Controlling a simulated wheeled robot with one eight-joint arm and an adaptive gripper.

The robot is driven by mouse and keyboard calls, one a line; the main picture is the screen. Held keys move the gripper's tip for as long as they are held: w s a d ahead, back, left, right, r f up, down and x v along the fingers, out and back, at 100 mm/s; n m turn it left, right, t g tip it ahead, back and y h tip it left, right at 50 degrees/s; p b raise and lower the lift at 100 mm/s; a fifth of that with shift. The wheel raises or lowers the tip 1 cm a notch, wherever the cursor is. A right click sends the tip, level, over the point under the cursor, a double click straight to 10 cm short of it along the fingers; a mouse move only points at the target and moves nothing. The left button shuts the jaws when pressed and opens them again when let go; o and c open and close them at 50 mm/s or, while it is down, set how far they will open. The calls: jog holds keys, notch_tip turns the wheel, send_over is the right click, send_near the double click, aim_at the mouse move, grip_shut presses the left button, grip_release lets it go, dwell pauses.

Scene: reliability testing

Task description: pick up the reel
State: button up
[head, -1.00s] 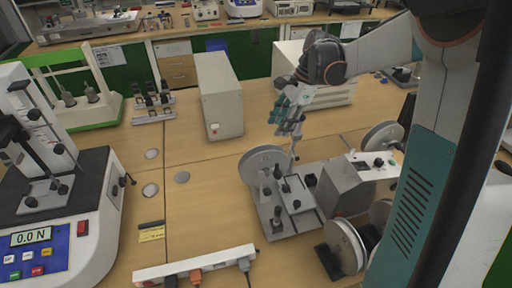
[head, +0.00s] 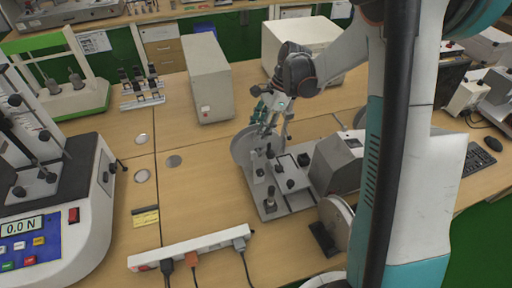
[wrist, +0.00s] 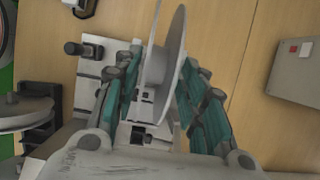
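A grey disc-shaped reel (head: 243,148) stands upright at the back of a small metal fixture (head: 272,205) on the wooden bench. My gripper (head: 272,122) is just above and to the right of it, pointing down. In the wrist view the reel (wrist: 165,60) shows edge-on between the teal fingers of my gripper (wrist: 157,95). The fingers are spread, with a gap visible on both sides of the reel. I cannot tell whether either finger touches it. Another reel (head: 336,222) stands at the front right of the fixture.
A grey box machine (head: 338,162) stands right of the fixture. A power strip (head: 190,250) with cables lies in front. A force tester (head: 50,215) is at left, and a beige box (head: 209,80) stands behind. Bare bench lies left of the fixture.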

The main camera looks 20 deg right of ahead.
jog(key=b+x, duration=0.1)
jog(key=x, duration=0.3)
jog(key=shift+s, duration=0.1)
jog(key=shift+c, duration=0.3)
grip_shut()
jog(key=shift+r, duration=0.1)
notch_tip(320, 180, up, 20)
jog(key=p, duration=0.4)
